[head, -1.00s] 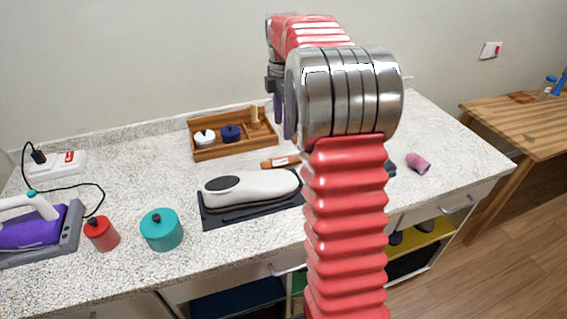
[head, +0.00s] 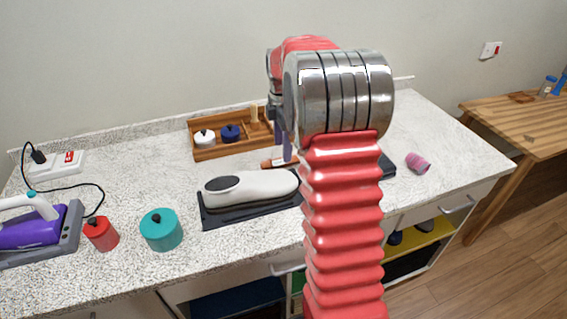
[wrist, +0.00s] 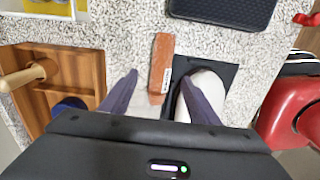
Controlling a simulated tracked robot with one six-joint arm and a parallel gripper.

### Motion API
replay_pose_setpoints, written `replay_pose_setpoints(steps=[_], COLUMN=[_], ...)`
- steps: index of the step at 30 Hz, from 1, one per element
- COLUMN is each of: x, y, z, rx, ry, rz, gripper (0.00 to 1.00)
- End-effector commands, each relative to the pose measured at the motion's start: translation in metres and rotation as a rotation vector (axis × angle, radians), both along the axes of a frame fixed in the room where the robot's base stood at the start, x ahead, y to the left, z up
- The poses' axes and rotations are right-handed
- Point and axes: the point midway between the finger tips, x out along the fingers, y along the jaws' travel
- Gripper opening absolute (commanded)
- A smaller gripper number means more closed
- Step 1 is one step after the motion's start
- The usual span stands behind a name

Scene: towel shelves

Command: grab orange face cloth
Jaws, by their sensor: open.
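The orange face cloth (wrist: 161,62) appears as a narrow orange-brown folded strip with a small pale label, lying on the speckled counter. In the head view, the cloth (head: 270,163) shows just in front of the wooden tray, partly hidden by my arm. My gripper (wrist: 160,78) is open and empty, its two purple-grey fingers on either side of the cloth's near end in the wrist view. In the head view, my gripper (head: 283,147) is mostly hidden behind the arm, with its fingers above the counter by the cloth. I cannot tell the exact height gap.
A wooden tray (head: 208,154) with small lidded pots stands behind left. A white rounded object (head: 250,188) on a dark mat (head: 215,220) lies close in front. A pink roll (head: 418,162) lies to the right.

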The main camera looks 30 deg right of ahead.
Motion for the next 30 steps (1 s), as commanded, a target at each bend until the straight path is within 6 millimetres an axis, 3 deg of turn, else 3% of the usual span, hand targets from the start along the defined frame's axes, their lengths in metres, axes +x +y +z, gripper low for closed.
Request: replay_pose_setpoints(steps=[13, 30], x=[0.000, 0.000], y=[0.001, 0.001], z=[-0.049, -0.051], rx=[0.001, 0.000], ry=[0.002, 0.001], rz=[0.000, 0.000], gripper=[0.55, 0.55])
